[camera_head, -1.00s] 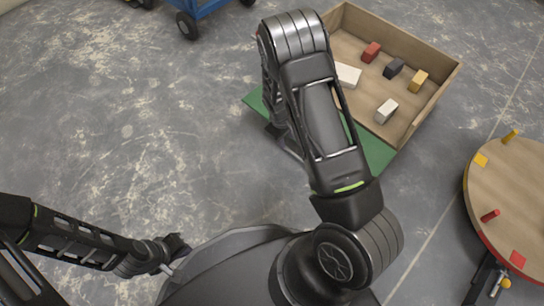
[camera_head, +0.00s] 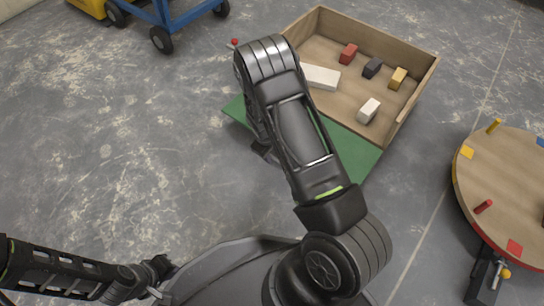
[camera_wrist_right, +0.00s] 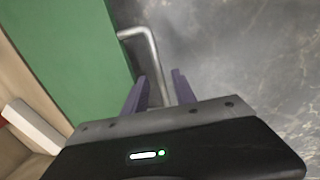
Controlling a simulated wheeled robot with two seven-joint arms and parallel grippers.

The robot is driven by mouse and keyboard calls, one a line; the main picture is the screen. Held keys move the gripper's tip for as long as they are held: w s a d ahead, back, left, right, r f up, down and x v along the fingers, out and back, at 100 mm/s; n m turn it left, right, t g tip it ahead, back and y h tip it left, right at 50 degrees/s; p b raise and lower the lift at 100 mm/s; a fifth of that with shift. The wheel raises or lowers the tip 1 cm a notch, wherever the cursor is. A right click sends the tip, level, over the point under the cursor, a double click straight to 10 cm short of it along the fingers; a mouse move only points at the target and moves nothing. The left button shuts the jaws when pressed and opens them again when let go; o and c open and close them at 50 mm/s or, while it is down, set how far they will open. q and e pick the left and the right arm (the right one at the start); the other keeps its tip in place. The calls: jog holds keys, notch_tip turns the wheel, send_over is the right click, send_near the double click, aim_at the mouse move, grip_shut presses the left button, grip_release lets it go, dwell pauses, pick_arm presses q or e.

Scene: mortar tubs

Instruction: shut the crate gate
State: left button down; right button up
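The crate (camera_head: 415,95) is a wooden box with its near side open. Its green gate (camera_head: 360,150) lies folded down flat, sloping out toward the floor, and is partly hidden by my right arm. In the right wrist view the green gate (camera_wrist_right: 70,60) carries a bent metal handle (camera_wrist_right: 140,34) at its edge. My right gripper (camera_wrist_right: 159,75) is open, with its purple fingers on either side of the handle bar; contact is not clear. My left gripper (camera_head: 160,275) is low at the left, away from the crate, too small to read.
In the crate lie a red block (camera_head: 348,54), a dark block (camera_head: 372,67), a yellow block (camera_head: 398,78) and white blocks (camera_head: 368,110). A round wooden table (camera_head: 505,195) with pegs stands at the right. A blue cart (camera_head: 165,15) is at the top left. The left floor is clear.

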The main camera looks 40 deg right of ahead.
jog(key=shift+f, duration=0.35)
jog(key=shift+c, duration=0.5)
grip_shut()
dwell(0.8)
